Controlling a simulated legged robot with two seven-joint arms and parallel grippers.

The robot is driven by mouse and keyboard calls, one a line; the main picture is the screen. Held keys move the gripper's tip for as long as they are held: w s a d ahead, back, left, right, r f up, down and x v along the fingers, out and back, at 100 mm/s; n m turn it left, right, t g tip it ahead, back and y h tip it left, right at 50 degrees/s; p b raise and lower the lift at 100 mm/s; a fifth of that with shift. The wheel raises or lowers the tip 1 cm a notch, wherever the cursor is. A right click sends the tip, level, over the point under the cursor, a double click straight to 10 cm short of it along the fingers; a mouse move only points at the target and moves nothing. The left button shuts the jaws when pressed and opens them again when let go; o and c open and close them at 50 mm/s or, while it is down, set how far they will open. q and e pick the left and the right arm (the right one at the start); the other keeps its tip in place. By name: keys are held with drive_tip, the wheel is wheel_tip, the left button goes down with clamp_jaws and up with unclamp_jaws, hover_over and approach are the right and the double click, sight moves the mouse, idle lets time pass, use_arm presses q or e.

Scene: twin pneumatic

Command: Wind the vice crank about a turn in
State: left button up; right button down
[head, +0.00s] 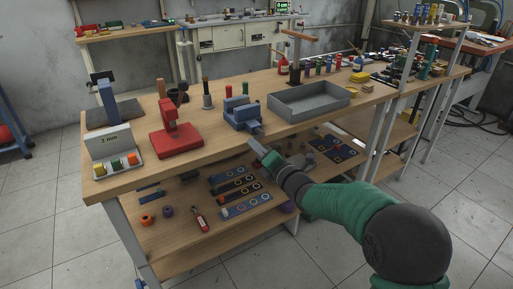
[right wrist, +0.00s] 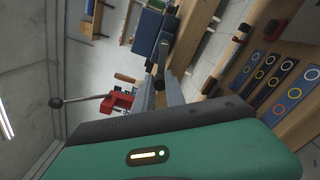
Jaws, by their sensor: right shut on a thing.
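The blue vice (head: 241,113) stands at the front edge of the wooden bench. Its blue body also shows at the top of the right wrist view (right wrist: 149,24). My right gripper (head: 257,148) is just below and in front of the vice, at the bench edge. In the right wrist view its two grey fingers (right wrist: 160,88) are closed around the dark crank handle (right wrist: 160,68). The rest of the crank is mostly hidden by my gripper in the head view. My left gripper is not in view.
A red press (head: 174,135) stands left of the vice, its ball-ended lever (right wrist: 57,103) showing in the wrist view. A grey tray (head: 308,103) sits to the right. The lower shelf (head: 180,245) holds several strips and tools. The wooden bench top (head: 215,150) is bare in front.

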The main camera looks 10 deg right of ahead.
sight(259, 136)
drive_tip(key=r+m+p, duration=0.1)
drive_tip(key=m, duration=0.1)
drive_tip(key=r+m+p, duration=0.1)
drive_tip(key=m, duration=0.1)
drive_tip(key=shift+m, duration=0.3)
drive_tip(key=m+p, duration=0.1)
drive_tip(key=r+m+p, duration=0.1)
drive_tip(key=m, duration=0.1)
drive_tip(key=m+p, duration=0.1)
drive_tip(key=shift+w+d+r+m, duration=0.1)
drive_tip(key=shift+d+r+m, duration=0.2)
drive_tip(key=shift+d, duration=0.1)
drive_tip(key=shift+w+d+f+m+p, duration=0.35)
drive_tip(key=shift+d+m+p, duration=0.85)
drive_tip(key=shift+m+p, duration=2.2)
drive_tip(key=shift+w+d+f+m+p, duration=0.1)
drive_tip(key=shift+w+d+m+p, duration=0.4)
drive_tip(key=shift+d+m+p, duration=2.6)
drive_tip(key=shift+w+a+f+m+p, duration=0.35)
drive_tip(key=shift+a+m+p, duration=0.8)
drive_tip(key=shift+m, duration=4.45)
drive_tip(key=shift+d+p, duration=0.4)
